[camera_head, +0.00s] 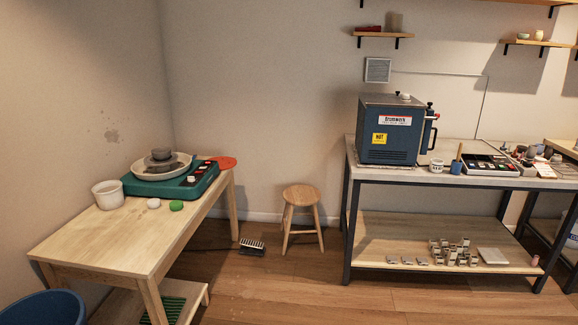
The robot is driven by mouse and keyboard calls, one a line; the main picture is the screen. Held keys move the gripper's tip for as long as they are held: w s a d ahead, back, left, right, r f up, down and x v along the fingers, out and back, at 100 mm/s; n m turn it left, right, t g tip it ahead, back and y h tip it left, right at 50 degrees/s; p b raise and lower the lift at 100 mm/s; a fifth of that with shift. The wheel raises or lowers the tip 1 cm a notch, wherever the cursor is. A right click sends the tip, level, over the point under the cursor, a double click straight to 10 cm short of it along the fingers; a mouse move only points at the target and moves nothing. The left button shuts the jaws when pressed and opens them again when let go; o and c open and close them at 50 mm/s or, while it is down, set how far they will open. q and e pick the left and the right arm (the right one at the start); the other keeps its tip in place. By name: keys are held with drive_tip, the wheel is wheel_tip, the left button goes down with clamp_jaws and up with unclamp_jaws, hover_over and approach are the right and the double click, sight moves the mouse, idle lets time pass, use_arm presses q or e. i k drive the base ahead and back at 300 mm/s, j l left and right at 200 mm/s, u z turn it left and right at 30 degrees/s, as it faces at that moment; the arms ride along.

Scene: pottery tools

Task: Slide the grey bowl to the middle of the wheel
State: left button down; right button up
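A small dark grey bowl (162,154) sits on the pottery wheel, toward the back of the wheel head as I see it. The wheel head (166,167) is a dark grey disc inside a pale splash pan (138,168). The pan belongs to a green wheel unit (199,184) with red and white controls, standing at the far end of a wooden table. Neither of my grippers shows in the head view.
The wooden table (105,240) is bare at its near end. A white pot (108,195), a white lump (154,203) and a green sponge (176,206) lie by the wheel.

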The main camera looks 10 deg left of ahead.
sight(161, 154)
drive_tip(key=i+l+u, duration=0.1)
drive_tip(key=i, duration=1.75)
drive_tip(key=i+u, duration=0.45)
drive_tip(key=i+l+u, duration=0.1)
drive_tip(key=i+u, duration=0.3)
drive_tip(key=i+l+u, duration=0.2)
drive_tip(key=u, duration=0.25)
drive_tip(key=i+l+u, duration=0.45)
drive_tip(key=k+j, duration=0.1)
